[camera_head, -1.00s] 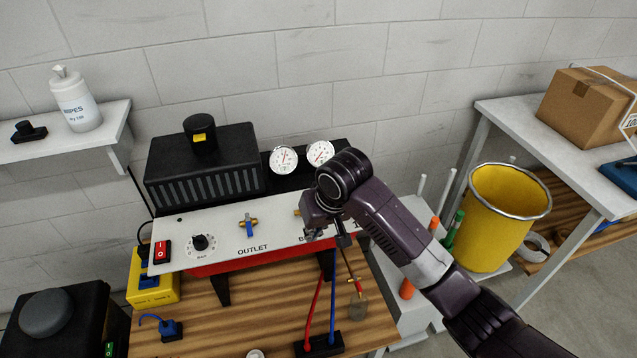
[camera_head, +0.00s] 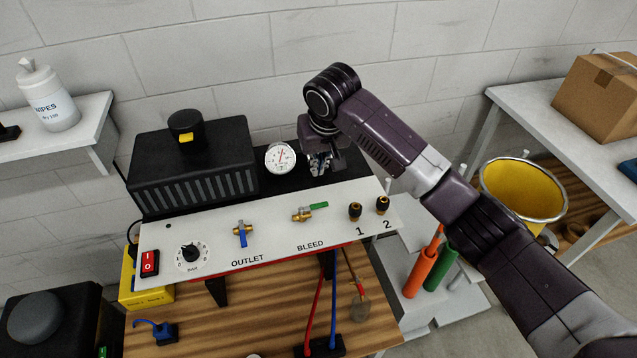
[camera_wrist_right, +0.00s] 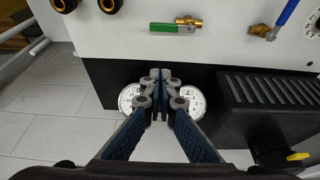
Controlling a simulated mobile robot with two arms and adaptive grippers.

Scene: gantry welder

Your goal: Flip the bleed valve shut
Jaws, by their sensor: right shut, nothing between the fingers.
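The bleed valve (camera_head: 310,212) is a brass valve with a green lever, on the white panel (camera_head: 275,243) above the word BLEED. Its lever points to the right along the panel, in line with the brass body. It also shows in the right wrist view (camera_wrist_right: 178,26), clear of the fingers. My right gripper (camera_head: 320,168) is shut and empty, above and behind the panel near the gauges. In the wrist view its fingertips (camera_wrist_right: 160,75) meet in front of the dark back part, apart from the valve. My left gripper is out of view.
A blue-handled outlet valve (camera_head: 243,234), a dial (camera_head: 191,253) and a red switch (camera_head: 149,262) sit left on the panel. Two brass-and-black fittings (camera_head: 355,211) are at right. A white gauge (camera_head: 280,158) stands behind. The yellow bin (camera_head: 522,190) is farther right.

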